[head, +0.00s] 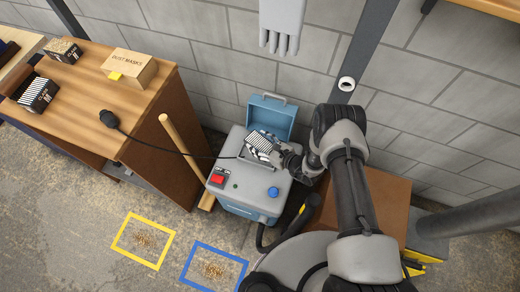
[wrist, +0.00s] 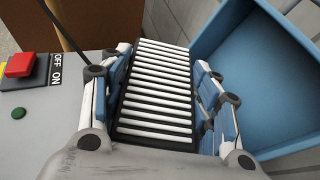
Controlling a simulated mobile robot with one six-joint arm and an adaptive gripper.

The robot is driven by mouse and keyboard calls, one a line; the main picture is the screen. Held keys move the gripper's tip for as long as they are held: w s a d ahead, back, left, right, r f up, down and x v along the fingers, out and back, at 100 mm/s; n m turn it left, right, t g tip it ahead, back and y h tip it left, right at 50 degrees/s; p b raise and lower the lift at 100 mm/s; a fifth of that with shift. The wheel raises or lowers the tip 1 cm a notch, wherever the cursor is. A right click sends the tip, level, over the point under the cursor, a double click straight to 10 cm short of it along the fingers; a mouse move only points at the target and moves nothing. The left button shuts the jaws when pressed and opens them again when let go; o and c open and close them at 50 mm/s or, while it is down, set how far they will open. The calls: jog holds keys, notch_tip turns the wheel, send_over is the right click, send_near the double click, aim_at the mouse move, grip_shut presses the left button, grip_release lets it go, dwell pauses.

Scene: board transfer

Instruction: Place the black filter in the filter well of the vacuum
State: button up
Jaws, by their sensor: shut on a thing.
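My gripper (head: 272,151) is shut on the black filter (wrist: 154,88), which has a black frame and white pleats facing up. The blue-padded fingers press on its two sides in the wrist view. In the head view the held filter (head: 259,141) is at the top of the grey-and-blue vacuum (head: 240,190), just in front of its raised blue lid (head: 271,115). The filter and gripper hide the filter well, so I cannot tell whether the filter is inside it or above it.
A red switch (head: 217,179) and a blue knob (head: 273,192) are on the vacuum's top. A wooden bench (head: 95,95) at left holds a dust masks box (head: 120,68) and two other filters (head: 38,93). A wooden pole (head: 182,155) leans beside the vacuum.

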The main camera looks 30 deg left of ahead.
aim_at(261, 149)
jog(key=shift+f+b, duration=0.75)
jog(key=shift+f, duration=1.35)
jog(key=shift+f, duration=0.1)
jog(key=o, duration=0.7)
jog(key=shift+f, duration=0.15)
jog(key=shift+c, duration=0.2)
jog(key=shift+o, duration=1)
jog(key=shift+r, duration=0.25)
jog(key=shift+d+r, duration=0.2)
jog(key=shift+d, duration=0.1)
jog(key=p+v, duration=0.3)
jog(key=v, duration=0.8)
jog(key=shift+s+d, duration=0.1)
jog(key=shift+d, duration=0.05)
